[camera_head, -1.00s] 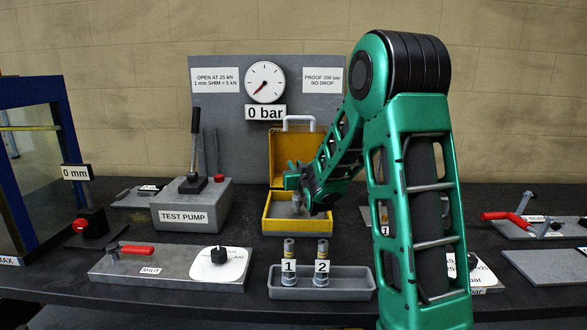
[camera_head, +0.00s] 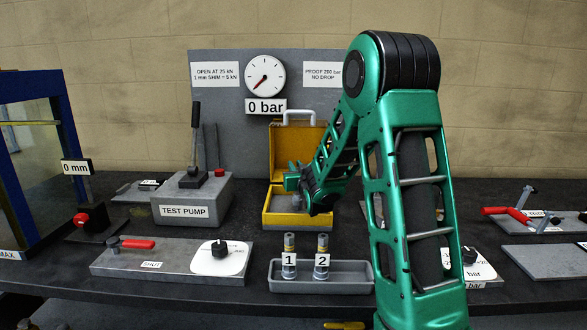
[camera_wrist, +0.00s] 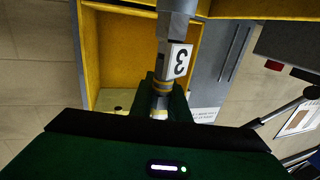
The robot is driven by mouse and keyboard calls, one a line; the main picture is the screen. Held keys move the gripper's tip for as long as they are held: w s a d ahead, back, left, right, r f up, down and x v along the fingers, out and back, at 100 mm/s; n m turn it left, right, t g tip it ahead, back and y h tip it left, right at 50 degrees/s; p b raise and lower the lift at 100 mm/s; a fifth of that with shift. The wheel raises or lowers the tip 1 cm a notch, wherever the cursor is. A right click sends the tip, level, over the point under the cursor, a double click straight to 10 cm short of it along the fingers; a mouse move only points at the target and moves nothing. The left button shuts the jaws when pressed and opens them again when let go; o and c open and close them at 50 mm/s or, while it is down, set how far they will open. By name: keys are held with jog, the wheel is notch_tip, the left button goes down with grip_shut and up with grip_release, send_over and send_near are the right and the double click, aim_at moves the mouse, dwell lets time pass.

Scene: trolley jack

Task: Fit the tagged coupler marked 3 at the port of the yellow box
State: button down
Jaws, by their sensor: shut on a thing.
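The yellow box (camera_head: 272,221) stands open on the bench, its lid up at the back. My gripper (camera_head: 298,190) is over the front part of the box. In the wrist view my gripper (camera_wrist: 162,97) is shut on the coupler marked 3 (camera_wrist: 163,60), a grey metal piece with a yellow band and a white tag reading 3. The box's yellow walls (camera_wrist: 90,48) lie behind it there. The port cannot be made out clearly, and I cannot tell whether the coupler touches it. My arm hides the box's right side in the head view.
Couplers 1 (camera_head: 289,261) and 2 (camera_head: 322,261) stand upright in a grey tray (camera_head: 345,291) in front of the box. The test pump (camera_head: 190,205) is left of the box. A plate with a red handle (camera_head: 137,244) lies at the front left. A gauge panel (camera_head: 225,90) stands behind.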

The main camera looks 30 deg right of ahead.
jog(key=shift+f, duration=0.2)
jog(key=c, duration=1.6)
grip_release()
jog(key=shift+s, duration=0.1)
jog(key=v, duration=0.7)
jog(key=shift+a, duration=0.15)
